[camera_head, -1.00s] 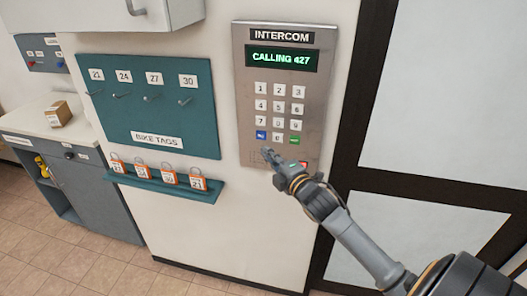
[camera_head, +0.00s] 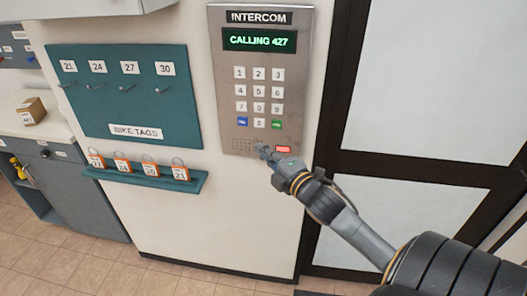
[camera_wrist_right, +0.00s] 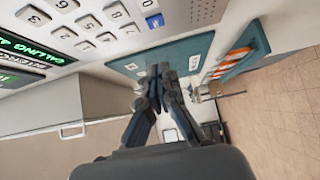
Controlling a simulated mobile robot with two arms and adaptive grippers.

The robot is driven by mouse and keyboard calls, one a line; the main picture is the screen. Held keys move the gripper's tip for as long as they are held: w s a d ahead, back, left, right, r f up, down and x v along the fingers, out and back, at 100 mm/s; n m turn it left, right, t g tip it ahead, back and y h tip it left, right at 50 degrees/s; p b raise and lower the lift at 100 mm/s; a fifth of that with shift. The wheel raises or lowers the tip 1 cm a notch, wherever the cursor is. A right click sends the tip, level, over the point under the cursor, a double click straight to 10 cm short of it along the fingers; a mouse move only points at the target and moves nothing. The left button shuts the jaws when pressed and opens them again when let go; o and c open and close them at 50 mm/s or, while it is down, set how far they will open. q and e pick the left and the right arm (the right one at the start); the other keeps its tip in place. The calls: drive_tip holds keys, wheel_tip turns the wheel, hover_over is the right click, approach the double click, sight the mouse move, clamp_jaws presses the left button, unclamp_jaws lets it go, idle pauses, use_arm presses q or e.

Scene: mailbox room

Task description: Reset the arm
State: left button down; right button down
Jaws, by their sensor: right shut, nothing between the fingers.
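My right gripper (camera_head: 267,152) is shut and empty, in front of the lower part of the intercom panel (camera_head: 228,75). In the head view its tips overlap the speaker grille below the keypad; I cannot tell whether they touch it. The intercom display (camera_head: 259,40) reads "CALLING 427" in green. The keypad has white number keys, a blue key (camera_head: 242,121), a green key (camera_head: 277,124) and a red key (camera_head: 283,149). In the right wrist view the shut fingers (camera_wrist_right: 158,72) point along the wall, with the keypad at upper left. My left gripper is not in view.
A teal bike tags board (camera_head: 125,85) with hooks hangs left of the intercom. Below it a shelf (camera_head: 190,183) holds several orange tags. A small box (camera_head: 31,110) sits on a counter at far left. A dark-framed door (camera_head: 415,165) stands at right.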

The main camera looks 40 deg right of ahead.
drive_tip(key=shift+f, duration=0.1)
drive_tip(key=s+d+f+m+g+h, duration=0.1)
drive_tip(key=d+f+m+g, duration=0.15)
drive_tip(key=f, duration=0.95)
drive_tip(key=s+d+f+m+g, duration=0.1)
drive_tip(key=f+m+g, duration=0.15)
drive_tip(key=f, duration=0.85)
drive_tip(key=s+a+f+m+g, duration=0.2)
drive_tip(key=s+f, duration=0.2)
drive_tip(key=f, duration=0.5)
drive_tip(key=s+a+f+m+g, duration=0.1)
drive_tip(key=s+f+m, duration=0.15)
drive_tip(key=f, duration=0.65)
drive_tip(key=s+a+f+m+g+y, duration=0.1)
drive_tip(key=s+a+f+m+g, duration=0.4)
drive_tip(key=s+f, duration=1.2)
drive_tip(key=s+a+f+g, duration=0.1)
drive_tip(key=s+a+f, duration=0.1)
drive_tip(key=s, duration=0.3)
drive_tip(key=s+a+f+g, duration=0.1)
drive_tip(key=s+a+f, duration=0.1)
drive_tip(key=s+a, duration=0.3)
drive_tip(key=s+a+f+g+y+b, duration=0.1)
drive_tip(key=s+a+f+g, duration=0.1)
drive_tip(key=s, duration=0.5)
drive_tip(key=shift+s+a+f, duration=0.25)
drive_tip(key=shift+a+f, duration=0.25)
drive_tip(key=shift+a, duration=0.45)
